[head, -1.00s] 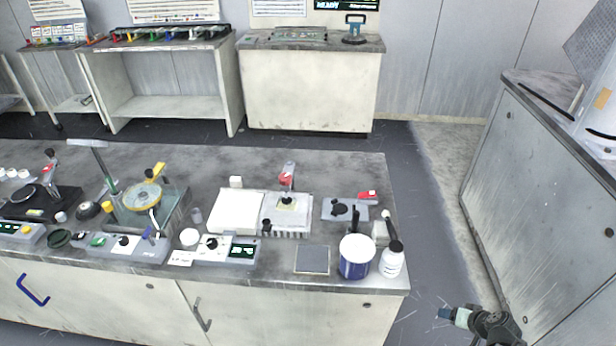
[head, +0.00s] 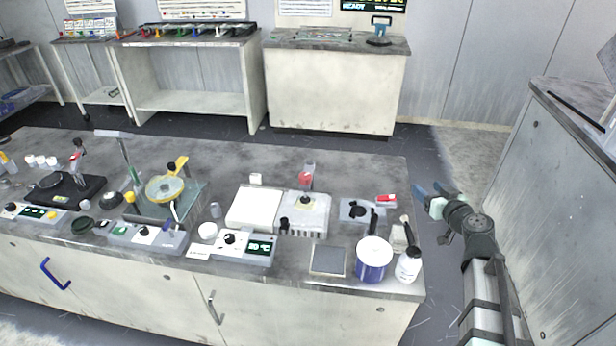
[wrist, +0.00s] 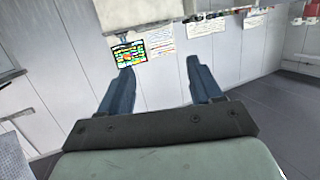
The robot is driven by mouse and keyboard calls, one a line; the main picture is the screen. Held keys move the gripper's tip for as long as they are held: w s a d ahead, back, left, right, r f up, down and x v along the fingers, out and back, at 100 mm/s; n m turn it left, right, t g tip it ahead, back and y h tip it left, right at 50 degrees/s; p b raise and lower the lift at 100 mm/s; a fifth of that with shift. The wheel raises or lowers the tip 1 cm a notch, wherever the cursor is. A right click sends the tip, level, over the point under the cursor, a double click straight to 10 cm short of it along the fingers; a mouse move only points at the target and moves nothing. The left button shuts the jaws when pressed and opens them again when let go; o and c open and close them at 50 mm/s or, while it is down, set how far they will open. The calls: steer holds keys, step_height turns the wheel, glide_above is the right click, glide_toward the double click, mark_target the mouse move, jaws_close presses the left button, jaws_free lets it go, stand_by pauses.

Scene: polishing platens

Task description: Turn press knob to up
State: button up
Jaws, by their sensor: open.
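Several control boxes with black knobs stand along the bench front; no readable label tells which is the press's. The right control box (head: 258,260) has a black knob (head: 230,239) and a green display reading about 20 °C. Behind it is a white unit with a red-topped part (head: 306,178). The middle box has another black knob (head: 143,231), and the far-left box a third (head: 10,207). The knob settings are too small to read. My gripper (head: 434,190) is open and empty, off the bench's right end, apart from all knobs. It also shows in the wrist view (wrist: 160,75), facing the wall.
A blue-and-white tub (head: 373,262) and a white bottle (head: 408,266) stand at the bench's front right corner, between my gripper and the right control box. A grey square plate (head: 328,261) lies beside them. A grey cabinet (head: 560,190) stands at right, with floor between.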

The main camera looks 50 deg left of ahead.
mark_target(310, 179)
steer(key=s+a+n+g+y, duration=0.1)
steer(key=s+a+n+g, duration=0.1)
steer(key=s+a, duration=0.5)
steer(key=s+a+f+n+g+y, duration=0.1)
steer(key=s+a+n+g, duration=0.1)
steer(key=s+a+g, duration=0.2)
steer(key=s+a+f+n+g+y, duration=0.1)
steer(key=s+a+n+g, duration=0.1)
steer(key=s+a, duration=0.7)
steer(key=shift+s+a+f+n+g+y, duration=0.15)
steer(key=shift+s+g+y, duration=0.05)
steer(key=shift+s, duration=0.15)
steer(key=shift+s+a+f+n+g+y, duration=0.1)
steer(key=shift+s+a+n+g+y, duration=0.1)
steer(key=shift+s, duration=0.1)
steer(key=shift+s+a, duration=0.25)
steer(key=shift+a, duration=1.55)
steer(key=shift+s+a, duration=0.2)
steer(key=shift+a, duration=1.6)
steer(key=shift+c, duration=0.3)
steer(key=c, duration=0.9)
